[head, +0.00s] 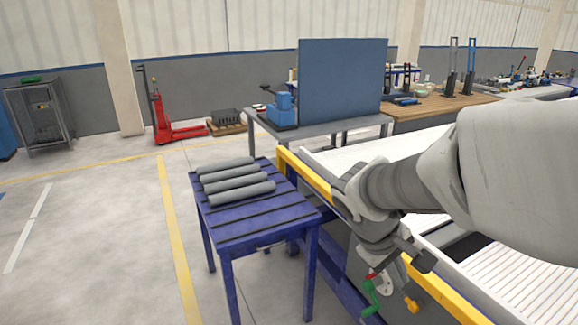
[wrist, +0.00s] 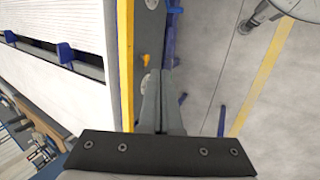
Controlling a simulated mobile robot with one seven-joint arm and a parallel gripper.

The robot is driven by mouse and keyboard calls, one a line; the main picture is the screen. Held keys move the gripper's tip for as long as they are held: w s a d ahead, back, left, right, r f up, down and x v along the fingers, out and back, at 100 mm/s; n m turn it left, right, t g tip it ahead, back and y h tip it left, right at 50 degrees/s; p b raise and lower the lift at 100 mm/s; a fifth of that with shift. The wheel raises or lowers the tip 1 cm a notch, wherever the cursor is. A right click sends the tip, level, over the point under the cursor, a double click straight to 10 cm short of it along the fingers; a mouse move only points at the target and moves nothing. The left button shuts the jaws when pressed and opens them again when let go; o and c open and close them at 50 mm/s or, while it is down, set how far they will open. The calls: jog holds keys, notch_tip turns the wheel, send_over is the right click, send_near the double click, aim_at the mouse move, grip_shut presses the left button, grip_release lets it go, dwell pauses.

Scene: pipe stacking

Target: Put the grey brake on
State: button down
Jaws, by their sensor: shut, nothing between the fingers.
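My gripper (wrist: 163,80) is shut and empty, its two fingertips together in the wrist view. In the head view my arm reaches down over the conveyor's yellow side rail, and the gripper is close to the fittings there. A pale grey round part (head: 386,284), possibly the grey brake, is on the conveyor's side just below my gripper. A green crank handle (head: 372,298) with a red piece is beside it, and an orange knob (head: 411,303) is to its right. In the wrist view the orange knob (wrist: 147,58) is just beyond the fingertips. I cannot tell whether the gripper touches the grey part.
A blue table (head: 262,223) with several grey pipes (head: 238,180) stands left of the conveyor. The yellow rail (head: 440,292) runs along the conveyor's edge. A red pallet truck (head: 160,120) is far back.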

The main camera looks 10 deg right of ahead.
jog(key=w+d+f+n+h+b, duration=0.3)
jog(key=w+f+n, duration=0.15)
jog(key=f, duration=0.45)
jog(key=w+d+f+n+h+b, duration=0.35)
jog(key=w+f, duration=0.25)
jog(key=f, duration=0.3)
jog(key=n+t+h+b, duration=0.1)
jog(key=n+t+b, duration=0.4)
jog(key=n, duration=0.4)
send_near(407, 299)
jog(key=w+a+f, duration=0.3)
jog(key=f, duration=0.3)
jog(key=w+d+r+b, duration=0.1)
jog(key=w+d+b, duration=0.1)
jog(key=d, duration=0.6)
jog(key=shift+w+d, duration=0.3)
jog(key=shift+w, duration=0.1)
jog(key=shift+a+r, duration=0.1)
jog(key=shift+a, duration=0.05)
jog(key=shift+m, duration=0.3)
